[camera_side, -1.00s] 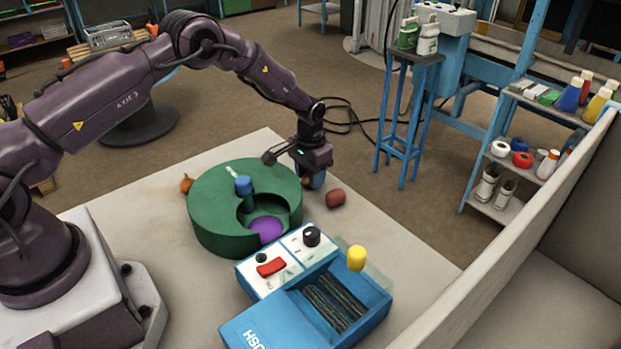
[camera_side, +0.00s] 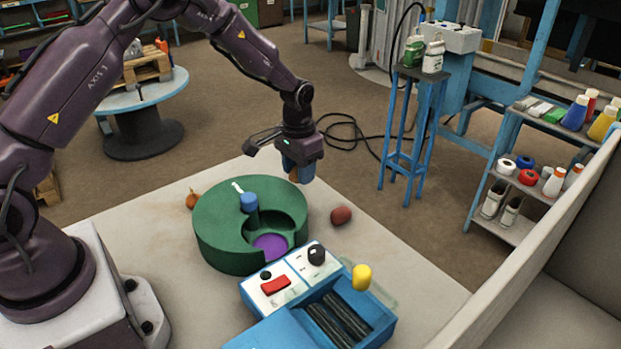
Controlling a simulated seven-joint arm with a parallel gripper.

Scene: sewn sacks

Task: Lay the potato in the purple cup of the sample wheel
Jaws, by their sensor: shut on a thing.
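The sample wheel (camera_side: 222,238) is a green drum with a blue knob (camera_side: 249,202) on top. Its cut-out shows the purple cup (camera_side: 271,246) at the near right side; the cup looks empty. My gripper (camera_side: 298,174) is above and behind the wheel's far right edge, pointing down, with blue fingers. It is shut on a small tan-brown thing (camera_side: 293,177), seemingly the potato, mostly hidden by the fingers and held clear of the table.
A reddish-brown lump (camera_side: 341,215) lies on the table right of the wheel. An orange-brown onion (camera_side: 192,199) lies left of it. A pale panel (camera_side: 530,225) borders the right.

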